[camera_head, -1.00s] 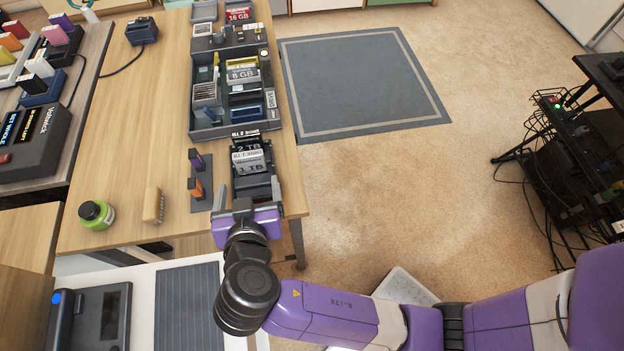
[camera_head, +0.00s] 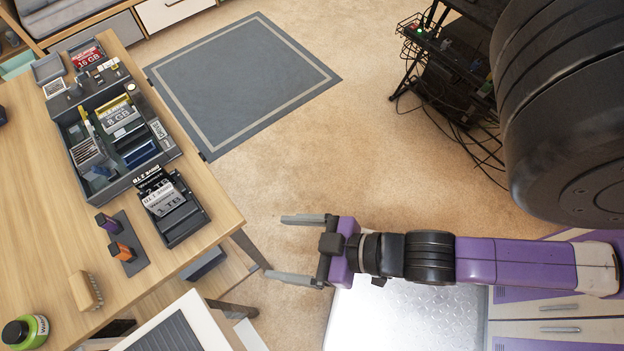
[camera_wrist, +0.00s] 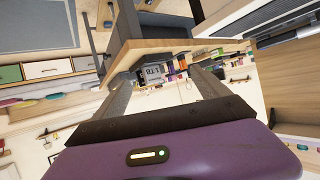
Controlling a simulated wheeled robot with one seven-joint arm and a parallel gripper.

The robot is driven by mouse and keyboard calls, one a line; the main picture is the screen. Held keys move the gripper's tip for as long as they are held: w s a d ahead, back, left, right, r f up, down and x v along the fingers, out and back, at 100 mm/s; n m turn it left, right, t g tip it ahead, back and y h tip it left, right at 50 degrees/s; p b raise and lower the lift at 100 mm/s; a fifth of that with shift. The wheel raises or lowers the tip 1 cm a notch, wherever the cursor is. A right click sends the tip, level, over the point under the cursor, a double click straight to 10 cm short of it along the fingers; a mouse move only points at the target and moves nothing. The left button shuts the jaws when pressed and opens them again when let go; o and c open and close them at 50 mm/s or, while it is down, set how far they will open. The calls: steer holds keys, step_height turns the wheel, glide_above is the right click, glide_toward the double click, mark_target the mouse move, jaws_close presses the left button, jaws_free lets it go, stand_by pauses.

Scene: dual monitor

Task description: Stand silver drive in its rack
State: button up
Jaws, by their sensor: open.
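The silver drive (camera_head: 162,197), labelled 1 TB, is in the black rack (camera_head: 188,222) near the table's right edge. It stands in front of a black drive (camera_head: 153,180) labelled 2 TB. Its lower part is hidden in the rack, so I cannot tell how fully it is seated. The silver drive also shows small between my fingers in the wrist view (camera_wrist: 152,71). My gripper (camera_head: 288,249) is open and empty, off to the right of the table and clear of the rack.
A grey parts tray (camera_head: 177,152) stands behind the rack. Purple and orange sticks stand on a dark strip (camera_head: 136,262) to its left. A tan brush (camera_head: 86,291) and a green jar (camera_head: 27,331) are at the front. The floor mat (camera_head: 240,80) is clear.

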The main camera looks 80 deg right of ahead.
steer(key=s+d+r+t, duration=0.1)
steer(key=s+r, duration=0.1)
steer(key=r, duration=0.2)
steer(key=s+d+r+t+h, duration=0.1)
steer(key=s+d+r, duration=0.1)
steer(key=r, duration=0.2)
steer(key=shift+s+d, duration=0.3)
steer(key=shift+s, duration=0.1)
